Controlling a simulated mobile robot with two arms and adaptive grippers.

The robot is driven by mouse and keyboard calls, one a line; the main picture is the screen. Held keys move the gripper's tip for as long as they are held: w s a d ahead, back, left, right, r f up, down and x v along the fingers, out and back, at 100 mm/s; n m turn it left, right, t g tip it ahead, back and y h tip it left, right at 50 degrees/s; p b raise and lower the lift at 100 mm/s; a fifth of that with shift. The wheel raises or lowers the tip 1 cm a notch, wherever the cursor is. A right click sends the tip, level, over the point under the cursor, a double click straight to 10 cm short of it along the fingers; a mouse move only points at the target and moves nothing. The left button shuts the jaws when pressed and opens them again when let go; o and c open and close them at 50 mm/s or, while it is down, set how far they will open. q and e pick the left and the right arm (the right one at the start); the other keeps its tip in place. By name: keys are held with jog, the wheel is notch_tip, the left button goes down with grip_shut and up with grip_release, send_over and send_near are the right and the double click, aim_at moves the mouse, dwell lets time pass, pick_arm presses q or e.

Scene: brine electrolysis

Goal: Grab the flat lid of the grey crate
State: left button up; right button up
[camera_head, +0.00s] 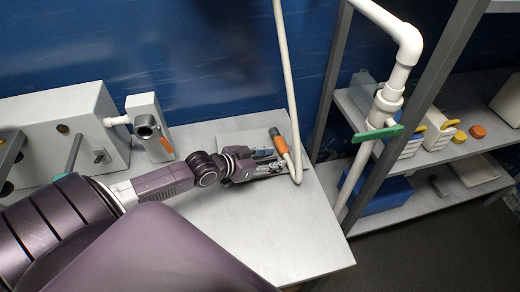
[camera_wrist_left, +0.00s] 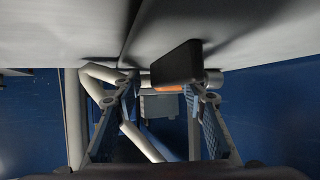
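A flat light-grey slab (camera_head: 235,139) lies on the bench by the blue wall, partly hidden by my left gripper. It may be the flat lid, but I cannot tell, and no grey crate is clearly recognisable. My left gripper (camera_head: 280,164) is low over the bench in front of the slab. In the left wrist view its fingers (camera_wrist_left: 160,118) are spread apart, with nothing visibly held between them. My right gripper is not in view.
An orange-ended piece (camera_head: 279,142) and a white pipe (camera_head: 287,75) stand close to my left fingertips. A grey housing (camera_head: 70,125) is on the left. The bench front (camera_head: 270,235) is clear. A shelf post (camera_head: 375,185) and loaded shelves (camera_head: 440,157) stand right.

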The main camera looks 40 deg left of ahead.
pick_arm(q)
grip_shut()
dwell(0.3)
jog(key=shift+r, duration=0.15)
